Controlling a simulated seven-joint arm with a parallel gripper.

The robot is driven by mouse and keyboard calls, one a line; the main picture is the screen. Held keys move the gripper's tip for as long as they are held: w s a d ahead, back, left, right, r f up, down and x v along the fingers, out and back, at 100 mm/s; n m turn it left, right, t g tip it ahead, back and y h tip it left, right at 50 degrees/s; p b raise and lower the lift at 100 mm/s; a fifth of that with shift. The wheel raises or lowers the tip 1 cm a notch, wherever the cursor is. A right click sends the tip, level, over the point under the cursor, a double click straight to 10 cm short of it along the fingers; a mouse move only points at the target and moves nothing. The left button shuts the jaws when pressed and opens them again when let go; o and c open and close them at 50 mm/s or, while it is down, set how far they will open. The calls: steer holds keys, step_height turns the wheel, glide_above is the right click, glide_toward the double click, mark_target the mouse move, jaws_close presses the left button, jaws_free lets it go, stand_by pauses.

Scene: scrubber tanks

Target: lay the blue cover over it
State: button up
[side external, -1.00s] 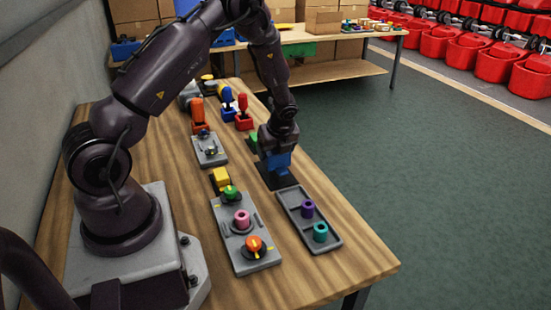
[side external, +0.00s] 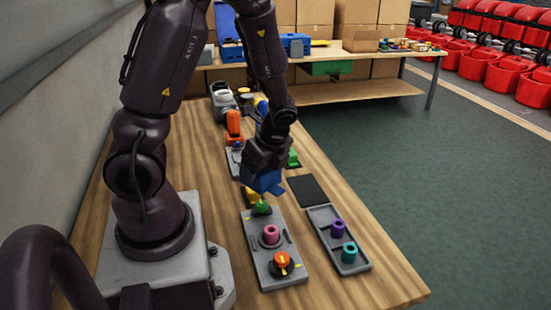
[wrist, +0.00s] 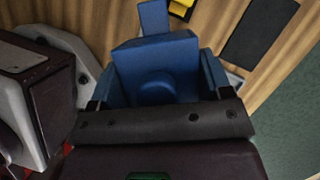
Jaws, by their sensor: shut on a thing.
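My gripper (side external: 264,172) is shut on the blue cover (side external: 262,183) and holds it above the table. The cover hangs over the far end of a grey panel (side external: 263,250), near a green knob (side external: 262,208). I cannot tell whether it touches anything below. In the wrist view the blue cover (wrist: 155,60) fills the space between the fingers of my gripper (wrist: 160,95). The panel also carries a pink ring (side external: 271,234) and an orange knob (side external: 281,262) with a yellow mark.
A black pad (side external: 307,190) lies bare right of the cover. A grey tray (side external: 324,221) with a purple ring (side external: 338,229) and a teal ring (side external: 349,252) lies right of the panel. An orange part (side external: 234,125) and a green part (side external: 293,159) stand farther back.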

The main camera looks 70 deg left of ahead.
steer(key=s+d+f+n+g+h, duration=0.1)
steer(key=s+d+n+g+h, duration=0.1)
steer(key=n, duration=0.5)
steer(key=n+t+h, duration=0.3)
steer(key=n+h, duration=0.3)
steer(key=n, duration=1.4)
glide_above(271, 231)
steer(key=a, duration=0.1)
steer(key=shift+s+a, duration=0.1)
steer(key=shift+s, duration=0.2)
steer(key=n, duration=0.1)
steer(key=n+t, duration=0.1)
steer(key=shift+w+d+n+h, duration=0.3)
steer(key=shift+d, duration=0.05)
steer(key=shift+f+n, duration=0.25)
steer(key=shift+n, duration=0.05)
steer(key=shift+f, duration=2.7)
steer(key=shift+f, duration=1.4)
steer(key=o, duration=1)
